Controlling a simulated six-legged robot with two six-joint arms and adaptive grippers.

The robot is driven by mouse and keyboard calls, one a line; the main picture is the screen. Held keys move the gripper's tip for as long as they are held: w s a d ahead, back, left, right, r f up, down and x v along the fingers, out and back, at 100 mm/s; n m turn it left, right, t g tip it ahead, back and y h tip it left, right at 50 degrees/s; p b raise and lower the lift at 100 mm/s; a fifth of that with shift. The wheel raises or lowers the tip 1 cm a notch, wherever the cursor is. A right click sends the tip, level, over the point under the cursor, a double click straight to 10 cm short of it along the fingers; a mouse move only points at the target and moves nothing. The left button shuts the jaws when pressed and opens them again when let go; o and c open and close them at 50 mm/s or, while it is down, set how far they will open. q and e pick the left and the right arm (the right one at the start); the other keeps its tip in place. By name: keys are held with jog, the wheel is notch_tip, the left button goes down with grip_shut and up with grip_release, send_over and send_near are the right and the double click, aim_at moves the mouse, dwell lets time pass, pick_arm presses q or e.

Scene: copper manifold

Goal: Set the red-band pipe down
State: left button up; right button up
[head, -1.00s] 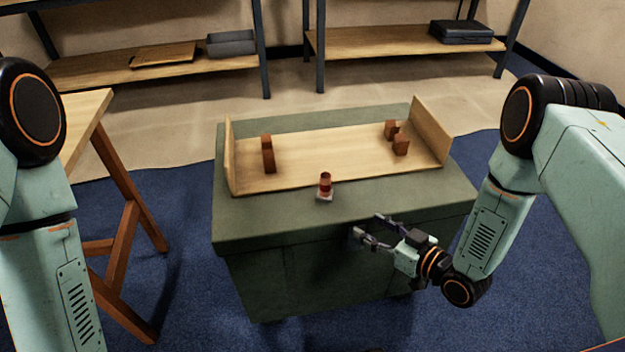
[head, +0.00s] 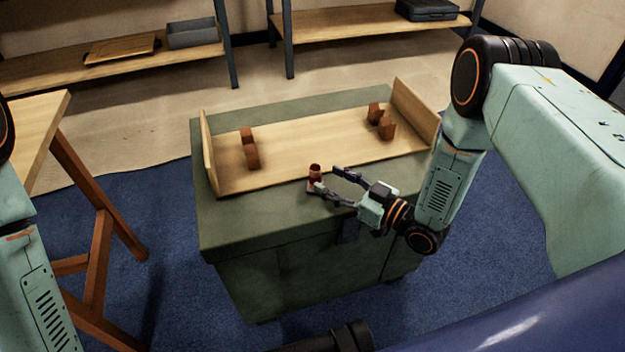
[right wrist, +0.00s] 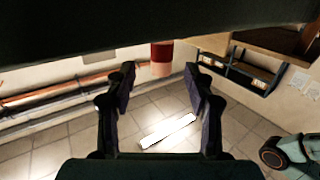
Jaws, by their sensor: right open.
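The red-band pipe (head: 315,172) is a short upright copper-coloured piece with a red band. It stands near the front edge of the green cabinet top (head: 250,217), at its small pale base, which a finger now partly covers. My right gripper (head: 324,180) is open, with its fingertips close to the pipe. In the right wrist view the pipe (right wrist: 161,58) shows just beyond and between the two open fingertips (right wrist: 158,72). I cannot tell whether a finger touches it. Only part of my left arm shows; its gripper is out of view.
A wooden tray (head: 300,150) with raised ends lies behind the pipe. Brown blocks stand on it at left (head: 250,150) and right (head: 382,122). A wooden trestle table (head: 40,125) is at left, and shelves (head: 360,25) are at the back. The cabinet top's front left is clear.

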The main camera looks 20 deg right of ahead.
aim_at(320, 175)
jog(key=shift+b+x, duration=0.5)
jog(key=shift+x, duration=1.3)
jog(key=shift+c, duration=0.4)
jog(key=shift+a, duration=0.1)
grip_shut()
